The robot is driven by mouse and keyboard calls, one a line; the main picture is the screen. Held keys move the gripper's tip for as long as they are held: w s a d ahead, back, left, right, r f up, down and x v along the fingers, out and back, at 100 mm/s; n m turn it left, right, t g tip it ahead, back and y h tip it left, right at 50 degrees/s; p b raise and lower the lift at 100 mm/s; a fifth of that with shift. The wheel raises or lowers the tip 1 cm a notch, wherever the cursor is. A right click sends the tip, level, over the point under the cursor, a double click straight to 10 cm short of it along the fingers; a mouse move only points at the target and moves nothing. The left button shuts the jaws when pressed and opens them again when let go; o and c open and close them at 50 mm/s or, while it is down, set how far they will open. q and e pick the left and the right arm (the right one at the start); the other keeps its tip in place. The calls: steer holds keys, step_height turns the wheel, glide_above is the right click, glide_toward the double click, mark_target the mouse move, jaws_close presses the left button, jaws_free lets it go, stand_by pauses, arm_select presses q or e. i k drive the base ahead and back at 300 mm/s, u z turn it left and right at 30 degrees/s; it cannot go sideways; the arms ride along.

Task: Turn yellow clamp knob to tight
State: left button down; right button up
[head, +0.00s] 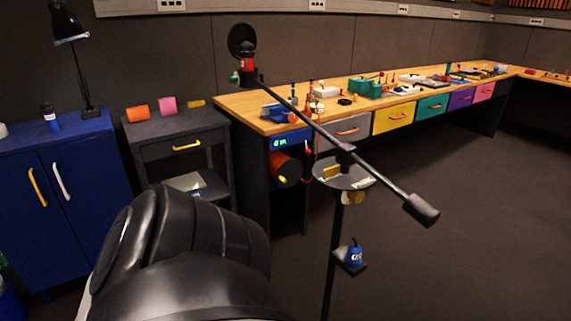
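A yellow knob (353,198) sits on a thin black upright stand (334,250), just below a round grey tray (344,181). It looks like the clamp knob, but it is small and I cannot read its setting or any marking. A long black boom (385,178) with a dark cylindrical weight (422,210) at its lower right end crosses the top of the stand. Neither of my grippers shows in the head view, so nothing is seen touching the knob.
A small lower shelf on the stand holds a blue bottle (355,254). Behind is a long wooden workbench (250,109) with coloured drawers and many small items. A blue cabinet (75,165) and grey side table (170,125) stand left. The floor (460,230) right of the stand is clear.

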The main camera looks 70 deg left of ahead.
mark_target(358, 197)
steer(key=k, duration=0.3)
steer(key=u, duration=1.25)
